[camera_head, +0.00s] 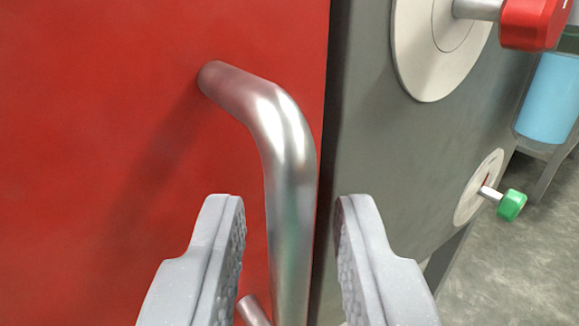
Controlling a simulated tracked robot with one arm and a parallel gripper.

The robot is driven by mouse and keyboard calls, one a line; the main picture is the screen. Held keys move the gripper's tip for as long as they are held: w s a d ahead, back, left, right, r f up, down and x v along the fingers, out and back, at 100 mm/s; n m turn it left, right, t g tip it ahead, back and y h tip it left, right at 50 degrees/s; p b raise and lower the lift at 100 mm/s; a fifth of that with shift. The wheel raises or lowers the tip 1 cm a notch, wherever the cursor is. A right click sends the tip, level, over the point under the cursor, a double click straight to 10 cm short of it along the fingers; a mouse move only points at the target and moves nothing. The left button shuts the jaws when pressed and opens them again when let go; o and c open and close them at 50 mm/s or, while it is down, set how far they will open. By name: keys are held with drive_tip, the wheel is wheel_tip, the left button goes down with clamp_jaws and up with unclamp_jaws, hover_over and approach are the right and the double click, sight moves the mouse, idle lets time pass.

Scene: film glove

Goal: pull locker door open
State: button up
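The red locker door (110,110) fills the left of the head camera view. A bent silver bar handle (289,190) stands out from it near its right edge. My gripper (290,215) is open, with one grey finger on each side of the handle's upright bar. Gaps show between the bar and both fingers, so neither finger appears to touch it. The bar's lower end runs out of the picture, and a lower mount shows in part behind the left finger. The door looks shut against the grey frame, with a dark seam along its right edge.
A grey panel (385,165) right of the door carries a red knob (530,22) on a round plate at the top and a green knob (511,205) lower down. A blue container (548,98) stands at the far right. Bare grey floor (515,270) shows at the lower right.

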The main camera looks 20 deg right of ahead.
drive_tip(key=shift+w+d, duration=0.15)
drive_tip(key=shift+w, duration=0.45)
clamp_jaws()
